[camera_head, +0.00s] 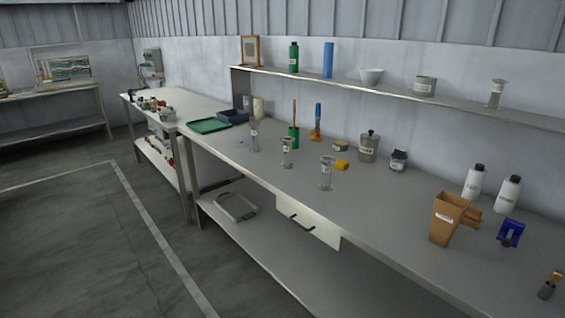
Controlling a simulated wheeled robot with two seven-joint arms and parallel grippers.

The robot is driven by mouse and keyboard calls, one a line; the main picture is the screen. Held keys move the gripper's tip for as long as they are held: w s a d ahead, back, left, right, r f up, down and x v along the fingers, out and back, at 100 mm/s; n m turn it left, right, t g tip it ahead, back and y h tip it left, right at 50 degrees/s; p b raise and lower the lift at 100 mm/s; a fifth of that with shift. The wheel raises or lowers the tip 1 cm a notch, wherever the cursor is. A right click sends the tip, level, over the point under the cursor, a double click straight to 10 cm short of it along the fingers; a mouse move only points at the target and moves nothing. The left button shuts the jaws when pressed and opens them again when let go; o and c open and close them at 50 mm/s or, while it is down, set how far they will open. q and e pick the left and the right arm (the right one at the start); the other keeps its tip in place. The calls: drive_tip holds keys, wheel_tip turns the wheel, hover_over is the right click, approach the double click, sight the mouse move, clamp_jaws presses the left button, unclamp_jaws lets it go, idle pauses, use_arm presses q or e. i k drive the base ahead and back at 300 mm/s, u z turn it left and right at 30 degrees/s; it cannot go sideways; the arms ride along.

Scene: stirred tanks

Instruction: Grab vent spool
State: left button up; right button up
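I cannot tell for sure which object is the vent spool. A small part with a dark grey cylinder and a brass-coloured top (548,287) lies at the right front of the long grey workbench (400,213). A blue bracket-like part (510,233) stands behind it. A brown tapered container (446,220) with a white label stands to the left of the blue part. A small yellow piece (342,165) lies near the middle of the bench. Neither of my grippers is in view.
Two white bottles (474,182) (508,194) stand behind the brown container. Several glass cylinders, including one near the front edge (326,174), stand mid-bench. A shelf (450,100) runs above the back. A drawer (305,222) is under the bench. The floor (70,240) at left is clear.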

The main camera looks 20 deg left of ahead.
sight(287, 140)
drive_tip(key=u, duration=1.5)
drive_tip(key=i, duration=1.65)
drive_tip(key=z, duration=0.1)
